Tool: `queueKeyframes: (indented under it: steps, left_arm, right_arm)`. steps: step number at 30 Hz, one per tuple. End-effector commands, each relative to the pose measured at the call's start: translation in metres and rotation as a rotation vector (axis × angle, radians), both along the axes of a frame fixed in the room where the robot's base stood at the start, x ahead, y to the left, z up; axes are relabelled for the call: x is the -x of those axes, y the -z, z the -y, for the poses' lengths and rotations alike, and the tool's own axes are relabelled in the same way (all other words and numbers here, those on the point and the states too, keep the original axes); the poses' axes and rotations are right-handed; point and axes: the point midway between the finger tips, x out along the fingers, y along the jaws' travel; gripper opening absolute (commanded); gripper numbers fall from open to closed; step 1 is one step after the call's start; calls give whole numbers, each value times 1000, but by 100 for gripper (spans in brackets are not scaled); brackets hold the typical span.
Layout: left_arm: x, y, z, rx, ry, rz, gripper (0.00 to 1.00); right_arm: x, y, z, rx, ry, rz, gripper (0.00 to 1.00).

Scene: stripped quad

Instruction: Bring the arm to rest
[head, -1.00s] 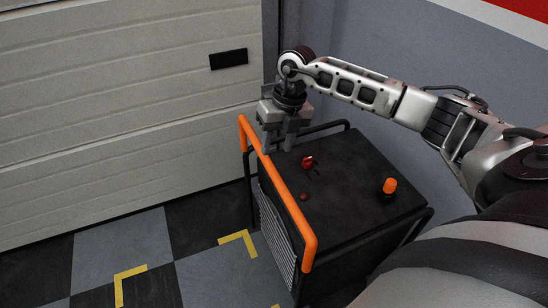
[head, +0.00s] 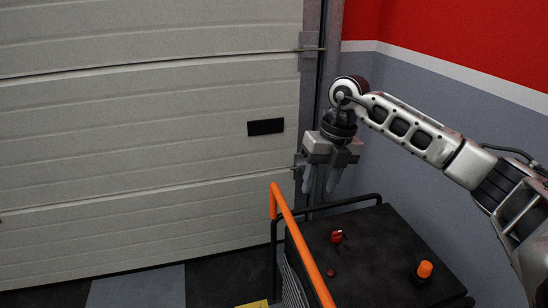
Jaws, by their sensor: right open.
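My right gripper (head: 321,180) hangs from the right arm (head: 415,130), its fingers pointing down. It is open with nothing between its fingers. It is above and behind the black machine (head: 380,240) in the picture, apart from the orange handlebar (head: 299,240). My left gripper is not in view.
The black machine carries a red switch (head: 337,237), a small red button (head: 331,272) and an orange knob (head: 424,270) on top, with a black tube rail around it. A pale sectional door (head: 130,150) stands behind at left. A grey and red wall (head: 460,60) is at right.

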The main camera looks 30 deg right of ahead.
Motion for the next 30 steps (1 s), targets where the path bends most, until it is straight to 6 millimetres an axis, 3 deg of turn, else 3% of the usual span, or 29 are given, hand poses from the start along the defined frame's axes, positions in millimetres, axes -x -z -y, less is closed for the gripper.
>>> queueKeyframes:
  steps: [5, 8, 11, 15, 18, 21, 24, 26, 29, 30]
  left_arm:
    - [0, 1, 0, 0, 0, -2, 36]
    - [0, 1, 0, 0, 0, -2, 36]
    - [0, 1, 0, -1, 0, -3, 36]
    - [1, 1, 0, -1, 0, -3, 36]
    - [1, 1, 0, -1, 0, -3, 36]
    - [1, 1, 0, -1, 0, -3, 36]
    - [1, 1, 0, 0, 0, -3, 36]
    - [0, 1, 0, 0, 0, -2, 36]
    - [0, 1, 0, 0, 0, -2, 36]
    - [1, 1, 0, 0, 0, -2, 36]
  right_arm:
    - [0, 1, -2, -5, -3, 0, 43]
    - [0, 10, -20, -61, -36, 3, 43]
    - [3, 27, -65, -211, -103, 19, 43]
    - [22, 45, -164, -600, -177, 53, 43]
    - [42, 36, -238, -986, -117, 83, 43]
    - [50, 12, -281, -1378, 116, 110, 43]
    - [45, 4, -283, -1660, 502, 113, 43]
    - [40, 16, -270, -1755, 791, 98, 43]
    - [47, 65, -241, -1776, 1319, 26, 43]
    - [56, 90, -230, -1737, 1524, -19, 43]
